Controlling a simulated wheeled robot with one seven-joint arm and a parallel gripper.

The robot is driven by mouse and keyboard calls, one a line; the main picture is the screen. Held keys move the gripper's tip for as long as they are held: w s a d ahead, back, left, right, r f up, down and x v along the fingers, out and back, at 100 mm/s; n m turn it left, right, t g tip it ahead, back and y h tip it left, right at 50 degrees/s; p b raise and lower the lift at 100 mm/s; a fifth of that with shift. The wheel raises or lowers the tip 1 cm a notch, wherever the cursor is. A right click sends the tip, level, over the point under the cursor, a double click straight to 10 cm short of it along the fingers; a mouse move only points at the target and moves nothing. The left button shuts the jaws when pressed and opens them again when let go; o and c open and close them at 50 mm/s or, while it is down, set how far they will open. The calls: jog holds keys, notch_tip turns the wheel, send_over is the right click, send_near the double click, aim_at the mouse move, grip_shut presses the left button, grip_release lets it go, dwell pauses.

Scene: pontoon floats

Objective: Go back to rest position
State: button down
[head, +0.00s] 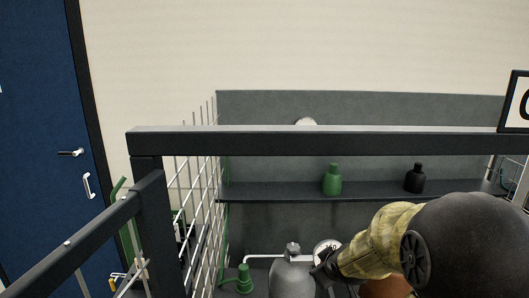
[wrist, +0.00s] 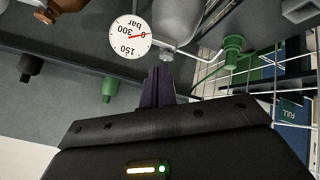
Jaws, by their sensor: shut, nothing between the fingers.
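My gripper (wrist: 158,86) is shut and empty in the wrist view, its dark fingers pressed together below a round white pressure gauge (wrist: 131,37). A gap between the fingers and the gauge cannot be judged. In the head view my arm reaches in from the lower right, and my gripper (head: 322,271) is beside the gauge (head: 327,247) and a grey cylinder (head: 292,279). The cylinder also shows in the wrist view (wrist: 178,22). Its lower part is hidden in the head view.
A dark rail (head: 320,141) crosses in front of a shelf (head: 290,191) bearing a green bottle (head: 332,181) and a black bottle (head: 415,179). A green bottle (head: 244,280) stands lower left near a white wire grid (head: 200,190). A blue door (head: 40,130) is at left.

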jog(key=s+f+m+g, duration=0.2)
jog(key=s+m+g, duration=0.1)
jog(key=s, duration=0.6)
jog(key=s+f+m+g, duration=0.3)
jog(key=s, duration=0.7)
jog(key=shift+a+f+m, duration=0.25)
jog(key=shift+a+m, duration=0.05)
jog(key=shift+a, duration=0.15)
jog(key=shift+s, duration=0.1)
